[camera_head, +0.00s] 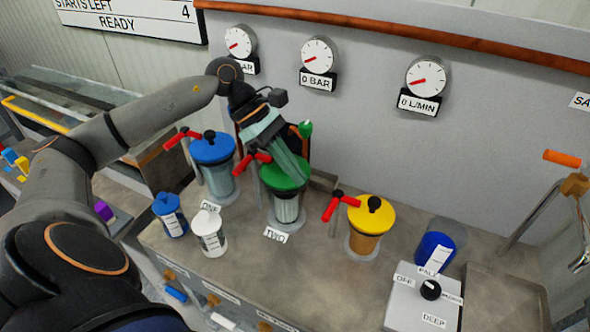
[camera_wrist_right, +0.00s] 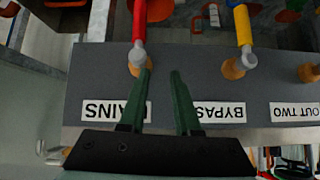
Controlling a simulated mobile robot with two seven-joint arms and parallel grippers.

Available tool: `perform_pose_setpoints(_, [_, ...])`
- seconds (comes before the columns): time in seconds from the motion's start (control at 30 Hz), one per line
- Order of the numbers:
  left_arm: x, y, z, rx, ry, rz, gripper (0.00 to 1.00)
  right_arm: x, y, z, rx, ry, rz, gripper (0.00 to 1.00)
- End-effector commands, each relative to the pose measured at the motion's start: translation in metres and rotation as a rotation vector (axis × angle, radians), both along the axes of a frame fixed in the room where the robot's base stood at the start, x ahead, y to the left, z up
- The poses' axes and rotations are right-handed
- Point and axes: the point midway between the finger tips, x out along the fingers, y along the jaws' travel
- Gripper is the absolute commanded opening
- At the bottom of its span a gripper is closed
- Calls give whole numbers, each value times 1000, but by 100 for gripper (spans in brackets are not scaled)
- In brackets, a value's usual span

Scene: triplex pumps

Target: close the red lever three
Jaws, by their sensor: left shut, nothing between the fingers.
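Three red levers stand beside three pumps in the head view: one (camera_head: 182,137) by the blue-lidded pump (camera_head: 213,149), one (camera_head: 252,162) by the green-lidded pump (camera_head: 284,173), one (camera_head: 340,204) by the yellow-lidded pump (camera_head: 371,217). The third red lever has no readable number in view. My left gripper (camera_head: 296,172) is shut and empty, its fingers over the green lid; contact cannot be told. It is left of the third lever. My right gripper (camera_wrist_right: 163,85) shows in the right wrist view, open and empty.
In the wrist view, a red handle (camera_wrist_right: 139,25) and a yellow handle (camera_wrist_right: 243,27) stand on a labelled ledge. White cup (camera_head: 210,235) and blue cup (camera_head: 170,216) stand front left. A control box with a black knob (camera_head: 430,289) stands front right. Gauges hang on the wall.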

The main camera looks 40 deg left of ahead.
Motion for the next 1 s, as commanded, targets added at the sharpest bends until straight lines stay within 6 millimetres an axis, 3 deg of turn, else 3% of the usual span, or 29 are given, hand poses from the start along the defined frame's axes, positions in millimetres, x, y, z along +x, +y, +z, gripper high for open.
perform_pose_setpoints(0.2, [5,-26,-34,0,2,-2,0,0,0,-9,-1,0,-1,31])
perform_pose_setpoints(0.4, [8,-40,-52,1,2,-1,0,0,0,-12,-1,1,-1,31])
perform_pose_setpoints(0.83, [9,-44,-56,2,1,1,0,0,-1,-13,-1,1,-1,31])
perform_pose_setpoints(1.0, [10,-51,-60,1,-1,-2,0,0,0,-23,-1,1,-1,31])
